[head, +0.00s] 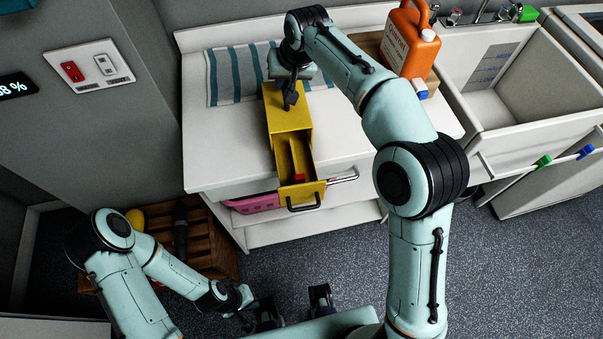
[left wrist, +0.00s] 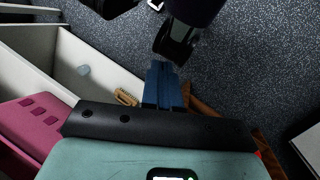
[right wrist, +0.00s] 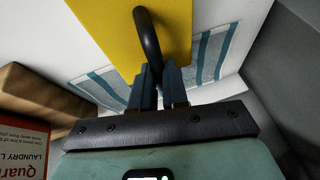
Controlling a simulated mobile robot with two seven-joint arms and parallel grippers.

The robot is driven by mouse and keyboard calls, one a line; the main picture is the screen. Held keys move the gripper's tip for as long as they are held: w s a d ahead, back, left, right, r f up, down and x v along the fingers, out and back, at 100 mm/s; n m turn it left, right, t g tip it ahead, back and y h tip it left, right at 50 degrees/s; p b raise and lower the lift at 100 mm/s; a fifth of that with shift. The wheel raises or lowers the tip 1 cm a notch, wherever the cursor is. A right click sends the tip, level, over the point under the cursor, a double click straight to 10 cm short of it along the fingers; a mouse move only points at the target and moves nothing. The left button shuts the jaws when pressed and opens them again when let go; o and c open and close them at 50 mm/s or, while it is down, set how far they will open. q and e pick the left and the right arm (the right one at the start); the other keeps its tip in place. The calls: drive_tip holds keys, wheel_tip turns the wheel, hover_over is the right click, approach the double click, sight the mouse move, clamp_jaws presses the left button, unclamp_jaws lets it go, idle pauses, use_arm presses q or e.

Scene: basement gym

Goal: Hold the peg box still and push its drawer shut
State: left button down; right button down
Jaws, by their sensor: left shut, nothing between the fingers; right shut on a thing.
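The yellow peg box (head: 287,108) stands on the white counter. Its drawer (head: 313,187) is pulled out toward the front, with a dark handle (head: 303,204) on its face and a small red thing (head: 299,178) inside. My right gripper (head: 290,98) is at the box's back end, shut on a dark hoop handle. The right wrist view shows the hoop (right wrist: 148,38) between the fingers (right wrist: 160,85), against the yellow surface. My left gripper (head: 247,318) is low in front of the cabinet, well away from the drawer. Its fingers (left wrist: 163,85) are together and empty.
A striped towel (head: 230,75) lies behind the box. An orange detergent jug (head: 409,42) stands to the right, near a sink (head: 510,95). Below the counter are a pink thing (head: 252,203) and a metal handle (head: 343,178). A wooden crate (head: 205,240) stands on the floor at left.

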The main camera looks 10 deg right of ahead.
use_arm(q)
drive_tip(key=w+d+r+m+t, duration=0.1)
drive_tip(key=w+d+r+m, duration=0.45)
drive_tip(key=r, duration=0.45)
drive_tip(key=w+d+r+m, duration=0.45)
drive_tip(key=d+r, duration=0.25)
drive_tip(key=r, duration=0.3)
drive_tip(key=s+d+r+m+t, duration=0.1)
drive_tip(key=s+r+m+t, duration=0.2)
drive_tip(key=r, duration=0.6)
drive_tip(key=s+d+r+m, duration=0.15)
drive_tip(key=r+m, duration=0.25)
drive_tip(key=r, duration=0.5)
drive_tip(key=s+r+m+t, duration=0.2)
drive_tip(key=s+r+m, duration=0.15)
drive_tip(key=r, duration=0.55)
drive_tip(key=w+d+f, duration=0.4)
drive_tip(key=w+f, duration=0.4)
drive_tip(key=f, duration=0.1)
drive_tip(key=shift+w+f+h, duration=0.15)
drive_tip(key=shift+f+h, duration=0.05)
drive_tip(key=shift+h, duration=0.1)
drive_tip(key=shift+m, duration=0.25)
